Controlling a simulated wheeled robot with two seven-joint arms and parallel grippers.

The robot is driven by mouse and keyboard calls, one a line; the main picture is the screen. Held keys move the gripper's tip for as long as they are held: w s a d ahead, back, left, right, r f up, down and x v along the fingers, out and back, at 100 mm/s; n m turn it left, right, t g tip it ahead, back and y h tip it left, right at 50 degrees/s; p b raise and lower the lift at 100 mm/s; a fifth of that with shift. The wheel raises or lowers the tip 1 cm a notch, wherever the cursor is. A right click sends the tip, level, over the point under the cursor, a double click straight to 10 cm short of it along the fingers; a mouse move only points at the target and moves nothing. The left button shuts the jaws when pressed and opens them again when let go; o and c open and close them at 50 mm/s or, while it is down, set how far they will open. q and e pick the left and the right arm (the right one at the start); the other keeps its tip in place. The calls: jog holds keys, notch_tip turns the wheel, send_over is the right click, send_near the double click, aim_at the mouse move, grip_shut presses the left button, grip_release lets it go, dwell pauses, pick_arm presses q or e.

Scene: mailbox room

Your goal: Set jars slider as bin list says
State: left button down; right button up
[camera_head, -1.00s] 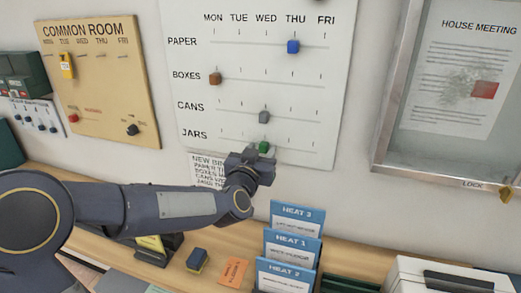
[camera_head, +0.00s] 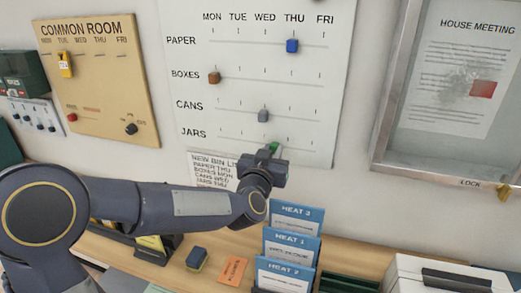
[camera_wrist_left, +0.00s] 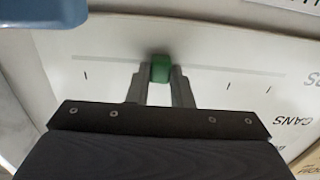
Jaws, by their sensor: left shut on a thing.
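The white slider board (camera_head: 345,60) has rows PAPER, BOXES, CANS and JARS under days MON to FRI. The green jars slider (camera_head: 274,146) stands on the lowest row, seemingly between WED and THU. My left gripper (camera_head: 269,152) is shut on it; the wrist view shows the green slider (camera_wrist_left: 160,68) between both fingers. The blue paper slider (camera_head: 292,46) is at THU, the brown boxes slider (camera_head: 214,78) at MON, the grey cans slider (camera_head: 263,116) at WED. The bin list (camera_head: 210,170) below, partly hidden by my arm, appears to read JARS THU. My right gripper is out of view.
A tan COMMON ROOM board (camera_head: 100,90) hangs at left, a glass notice case (camera_head: 385,135) at right. Blue HEAT cards (camera_head: 292,245), a blue-yellow block (camera_head: 197,258) and an orange slip (camera_head: 232,270) are on the wooden shelf below.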

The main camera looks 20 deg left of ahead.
pick_arm(q)
jog(key=d, duration=0.3)
jog(key=shift+d, duration=0.1)
jog(key=c, duration=1.3)
grip_release()
jog(key=shift+s, duration=0.1)
jog(key=b, duration=0.1)
send_near(287, 147)
jog(key=shift+s, duration=0.9)
